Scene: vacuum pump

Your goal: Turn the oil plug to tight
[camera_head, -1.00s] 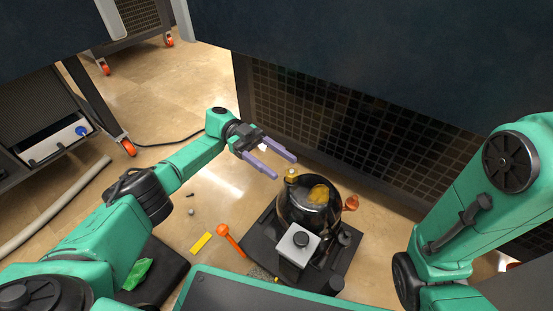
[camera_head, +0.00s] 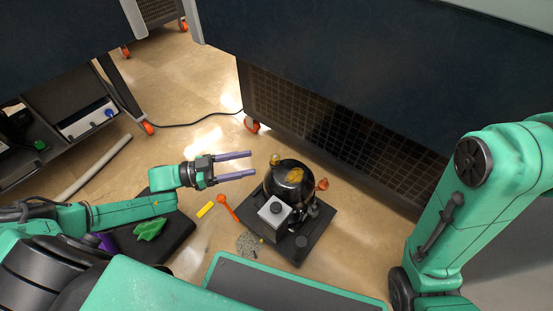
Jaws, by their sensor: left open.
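The vacuum pump (camera_head: 290,183) is a dark rounded body with a grey box (camera_head: 274,210) at its front, on a black base plate (camera_head: 297,250). A small yellow-brown cap (camera_head: 275,159) sticks up at its back left, and a red-orange knob (camera_head: 322,184) sits at its right. I cannot tell for sure which of these is the oil plug. My left gripper (camera_head: 243,165) is open and empty, with its two purple fingers pointing right toward the pump's left side, apart from it. My right gripper is out of view; only my right arm shows at the right.
An orange tool (camera_head: 228,207) and a yellow block (camera_head: 205,210) lie on the floor left of the pump. A green cloth (camera_head: 150,229) lies on a black mat (camera_head: 178,238). Grey granules (camera_head: 249,243) lie near the base plate. A dark cabinet (camera_head: 340,110) stands close behind the pump.

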